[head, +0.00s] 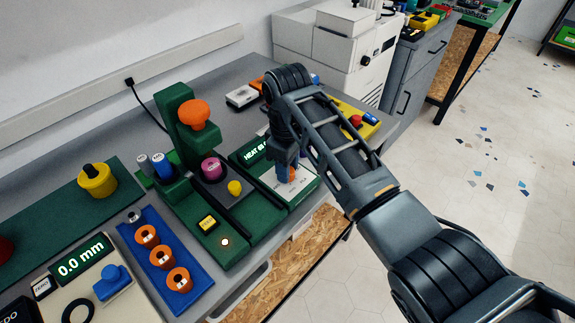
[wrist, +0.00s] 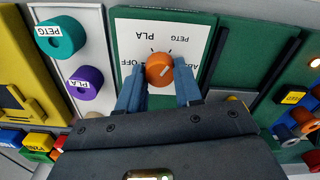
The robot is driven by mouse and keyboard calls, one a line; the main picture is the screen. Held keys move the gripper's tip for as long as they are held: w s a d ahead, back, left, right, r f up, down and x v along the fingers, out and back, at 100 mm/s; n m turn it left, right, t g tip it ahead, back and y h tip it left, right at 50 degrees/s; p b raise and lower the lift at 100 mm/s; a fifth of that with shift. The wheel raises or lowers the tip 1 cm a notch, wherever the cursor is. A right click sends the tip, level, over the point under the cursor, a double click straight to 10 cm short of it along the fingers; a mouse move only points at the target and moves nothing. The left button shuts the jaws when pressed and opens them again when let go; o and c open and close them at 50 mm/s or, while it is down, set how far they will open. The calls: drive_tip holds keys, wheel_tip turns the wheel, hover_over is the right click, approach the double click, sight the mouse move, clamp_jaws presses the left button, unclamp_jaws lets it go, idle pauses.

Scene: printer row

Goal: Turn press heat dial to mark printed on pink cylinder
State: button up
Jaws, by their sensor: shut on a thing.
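The orange heat dial (wrist: 159,66) sits on a white plate (wrist: 135,45) with printed marks OFF, PLA, PETG and a partly hidden one starting AB. My gripper (wrist: 159,88) is shut on the dial, one blue finger on each side. In the head view my gripper (head: 289,176) comes down on the white plate and hides most of the dial. The pink cylinder (head: 211,169) stands upright on the green press (head: 183,205); its print is too small to read.
A lit HEAT display (head: 255,148) is partly hidden by my arm. A blue rack (head: 165,250) with orange rings is at left. Teal (wrist: 60,37) and purple (wrist: 84,83) cylinders stand beside the plate.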

drive_tip(key=shift+w+r, duration=0.1)
drive_tip(key=o, duration=1)
drive_tip(key=shift+o, duration=0.2)
drive_tip(key=shift+r+b, duration=0.55)
drive_tip(key=shift+r, duration=3.3)
